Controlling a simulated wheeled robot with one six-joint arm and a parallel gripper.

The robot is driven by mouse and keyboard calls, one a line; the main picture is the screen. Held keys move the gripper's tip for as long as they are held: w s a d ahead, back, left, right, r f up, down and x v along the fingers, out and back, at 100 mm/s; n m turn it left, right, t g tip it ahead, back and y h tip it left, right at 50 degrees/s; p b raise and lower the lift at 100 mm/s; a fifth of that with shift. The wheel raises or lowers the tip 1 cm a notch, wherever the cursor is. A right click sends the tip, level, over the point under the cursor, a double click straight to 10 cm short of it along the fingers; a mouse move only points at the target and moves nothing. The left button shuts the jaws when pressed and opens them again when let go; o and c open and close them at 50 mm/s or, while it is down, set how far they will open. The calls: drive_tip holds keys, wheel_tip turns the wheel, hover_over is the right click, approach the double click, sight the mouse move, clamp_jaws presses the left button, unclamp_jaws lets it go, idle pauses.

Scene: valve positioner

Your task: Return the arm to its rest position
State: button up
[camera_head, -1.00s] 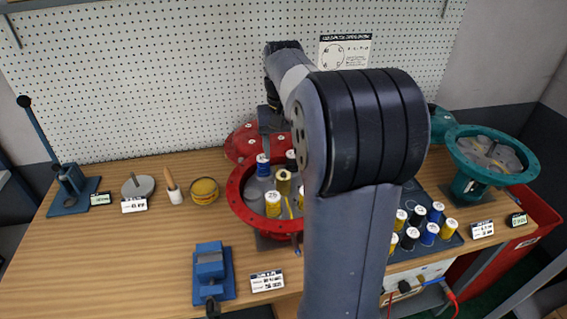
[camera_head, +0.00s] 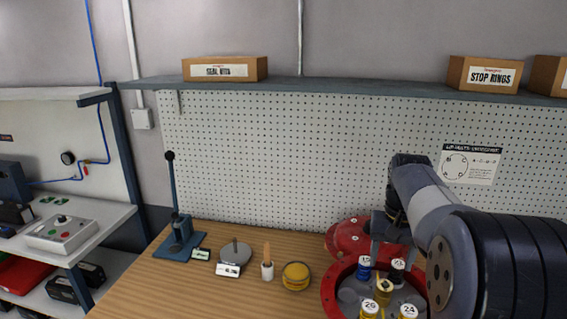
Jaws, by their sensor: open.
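My arm (camera_head: 430,205) reaches in from the lower right of the head view, with its large dark joint in front. My gripper (camera_head: 385,240) points down over the back part of the red round housing (camera_head: 329,292). Its jaws are open, and its fingertips are partly hard to make out against the housing. Numbered spools with blue, black, yellow and white sides stand in the housing, including a blue one (camera_head: 364,268) and a yellow one (camera_head: 383,291). The right part of the housing is hidden behind my arm.
A blue lever press (camera_head: 180,236), a grey disc (camera_head: 235,253), a brush in a white cup (camera_head: 267,269) and a yellow tin (camera_head: 296,275) stand on the wooden bench (camera_head: 150,290). A shelf (camera_head: 350,85) with boxes runs above the pegboard. A side rack (camera_head: 75,225) stands left.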

sight(386, 282)
drive_tip(key=shift+f+p, duration=0.45)
drive_tip(key=shift+f, duration=2.5)
drive_tip(key=shift+f, duration=0.2)
